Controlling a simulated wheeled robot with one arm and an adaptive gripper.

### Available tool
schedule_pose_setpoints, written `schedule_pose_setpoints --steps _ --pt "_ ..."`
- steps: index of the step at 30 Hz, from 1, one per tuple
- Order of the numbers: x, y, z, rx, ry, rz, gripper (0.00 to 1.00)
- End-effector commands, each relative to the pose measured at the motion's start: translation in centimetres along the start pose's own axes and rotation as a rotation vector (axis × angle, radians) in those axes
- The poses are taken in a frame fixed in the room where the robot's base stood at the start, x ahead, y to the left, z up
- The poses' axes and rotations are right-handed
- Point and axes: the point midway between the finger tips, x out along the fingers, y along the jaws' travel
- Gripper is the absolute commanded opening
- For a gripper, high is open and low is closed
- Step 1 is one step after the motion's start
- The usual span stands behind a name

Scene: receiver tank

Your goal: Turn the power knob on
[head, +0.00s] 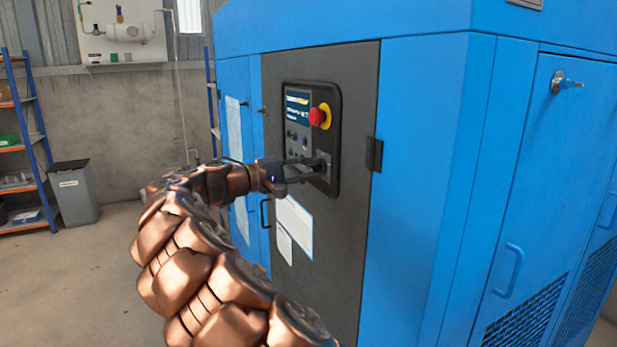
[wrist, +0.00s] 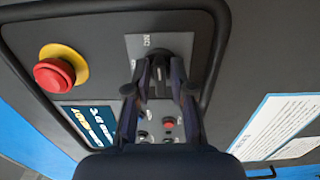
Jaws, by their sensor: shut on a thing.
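The power knob (wrist: 158,67) is a dark knob on a grey square plate of the control panel, seen between my fingers in the wrist view. My gripper (wrist: 158,88) is shut on the knob, one finger on each side. In the head view my gripper (head: 316,168) reaches the lower part of the black control panel (head: 334,115); the knob itself is mostly hidden there by the fingers. The plate's lettering is too partial to tell the knob's setting.
A red emergency button (head: 318,116) on a yellow collar sits higher on the panel, beside a lit screen (head: 297,106). Small buttons (wrist: 168,124) lie near my fingers. The blue cabinet (head: 420,180) fills the right. A grey bin (head: 75,195) and shelves stand left.

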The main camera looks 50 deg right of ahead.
Motion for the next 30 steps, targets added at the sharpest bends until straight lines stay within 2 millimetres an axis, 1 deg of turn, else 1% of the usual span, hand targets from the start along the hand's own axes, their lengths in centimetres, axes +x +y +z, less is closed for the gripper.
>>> schedule_pose_setpoints --steps 16,17,20,21,30 --pt "0.03 -0.04 0.00 0.027 -0.001 -0.001 0.00" --pt "0.03 -0.04 0.00 0.027 -0.001 -0.001 0.24" --pt "0.02 -0.04 0.00 0.026 -0.001 -0.001 0.34" --pt "0.02 -0.04 -0.01 0.026 0.000 -0.001 0.36" --pt "-0.11 -0.02 -0.03 0.026 0.001 -0.001 0.36"
